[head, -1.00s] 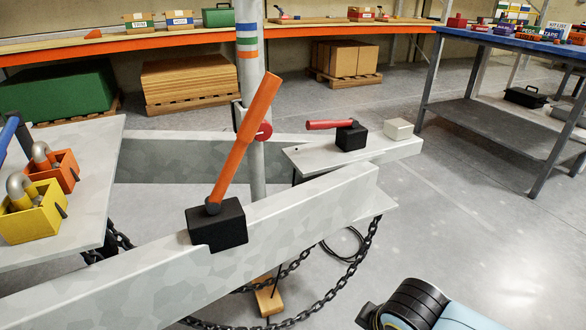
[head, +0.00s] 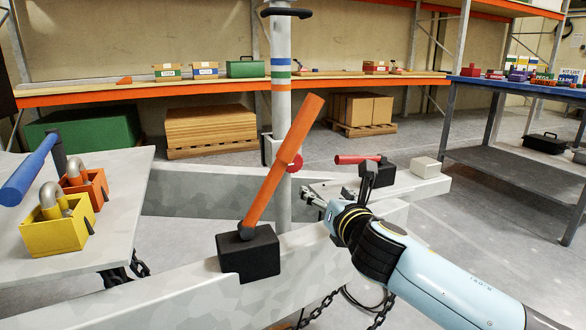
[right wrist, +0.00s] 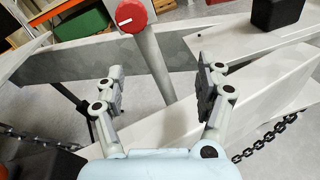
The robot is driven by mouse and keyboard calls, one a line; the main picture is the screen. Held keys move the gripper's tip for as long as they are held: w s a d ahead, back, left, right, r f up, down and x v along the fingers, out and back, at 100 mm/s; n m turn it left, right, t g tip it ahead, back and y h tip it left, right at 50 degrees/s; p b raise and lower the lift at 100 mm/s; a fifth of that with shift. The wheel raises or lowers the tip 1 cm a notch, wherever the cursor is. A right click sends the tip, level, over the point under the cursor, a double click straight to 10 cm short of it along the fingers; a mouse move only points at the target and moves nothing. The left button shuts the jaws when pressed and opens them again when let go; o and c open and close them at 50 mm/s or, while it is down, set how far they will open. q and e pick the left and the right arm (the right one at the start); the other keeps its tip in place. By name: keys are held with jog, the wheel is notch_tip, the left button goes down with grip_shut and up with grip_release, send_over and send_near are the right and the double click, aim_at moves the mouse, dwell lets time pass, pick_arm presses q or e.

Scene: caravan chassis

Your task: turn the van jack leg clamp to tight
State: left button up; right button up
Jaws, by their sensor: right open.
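The jack leg (head: 282,120) is a grey upright post with blue, green and orange bands. Its clamp knob (head: 291,163) is round and red, on the post's right side, partly behind the orange lever. In the right wrist view the knob (right wrist: 131,15) is at the top, with a white mark on its face. My right gripper (head: 312,200) is just right of and below the knob, apart from it. In the right wrist view its two fingers (right wrist: 160,85) stand wide apart with nothing between them; the knob lies beyond them. My left gripper is not in view.
A long orange lever (head: 284,155) rises from a black block (head: 248,254) in front of the post. A red handle (head: 357,159) on a black block stands behind my right arm. Yellow (head: 55,232) and orange boxes with shackles sit at left. Chains hang below the beam.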

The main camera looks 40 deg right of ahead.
aim_at(294, 165)
jog(key=w+n, duration=0.2)
jog(key=w, duration=0.2)
jog(key=w+d+r+n+t+y+b, duration=0.1)
jog(key=w+n, duration=0.1)
jog(key=w, duration=0.3)
jog(key=w+r+n+t, duration=0.1)
jog(key=w+n, duration=0.1)
jog(key=w, duration=0.3)
jog(key=shift+w+d+r+n+y+b, duration=0.1)
jog(key=shift+d+n+y+b, duration=0.2)
jog(key=shift+d+n+b, duration=0.1)
jog(key=shift+c, duration=0.3)
jog(key=c, duration=1.1)
